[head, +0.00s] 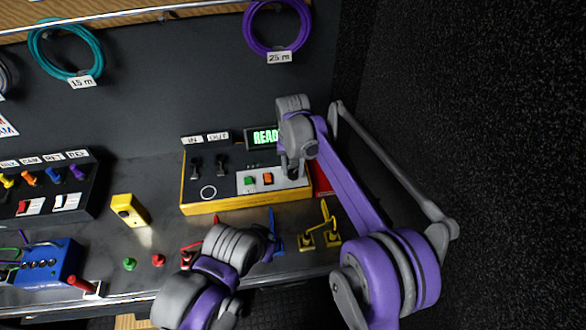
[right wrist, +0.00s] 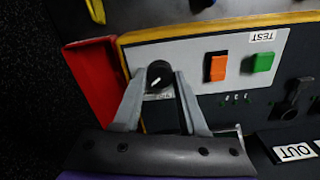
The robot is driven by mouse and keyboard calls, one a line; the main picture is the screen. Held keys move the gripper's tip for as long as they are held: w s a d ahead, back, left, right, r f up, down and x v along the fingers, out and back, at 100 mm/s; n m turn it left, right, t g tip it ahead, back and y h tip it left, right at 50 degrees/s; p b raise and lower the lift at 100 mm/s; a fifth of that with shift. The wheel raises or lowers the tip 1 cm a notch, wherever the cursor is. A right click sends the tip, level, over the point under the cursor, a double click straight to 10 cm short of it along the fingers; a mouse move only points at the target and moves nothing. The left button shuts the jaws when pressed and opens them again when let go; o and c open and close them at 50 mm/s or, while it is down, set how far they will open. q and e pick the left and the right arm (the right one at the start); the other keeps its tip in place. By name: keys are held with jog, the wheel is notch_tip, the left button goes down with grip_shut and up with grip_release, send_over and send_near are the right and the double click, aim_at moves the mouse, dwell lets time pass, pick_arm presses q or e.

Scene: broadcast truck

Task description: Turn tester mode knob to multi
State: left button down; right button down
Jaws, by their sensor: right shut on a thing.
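The tester (head: 190,207) is a yellow-edged box with a light grey and black face, a lit green display, and green and orange buttons. Its mode knob (right wrist: 159,74) is small, round and black with a white pointer mark, on the grey panel in the right wrist view. My right gripper (head: 292,172) is down at the panel's right end, its two grey fingers (right wrist: 158,85) either side of the knob, shut on it. The knob's position labels are hidden or too small to read.
A red object (head: 321,180) stands against the tester's right side. Yellow connectors (head: 320,235), a blue piece (head: 276,228) and a yellow box (head: 129,210) are on the bench. Another black panel (head: 55,190) with coloured plugs stands left. Cable coils hang behind.

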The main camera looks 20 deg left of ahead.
aim_at(293, 172)
jog(key=shift+m, duration=0.6)
jog(key=shift+c, duration=2.2)
grip_release()
notch_tip(293, 172, up, 11)
jog(key=shift+p, duration=0.35)
jog(key=shift+f, duration=0.1)
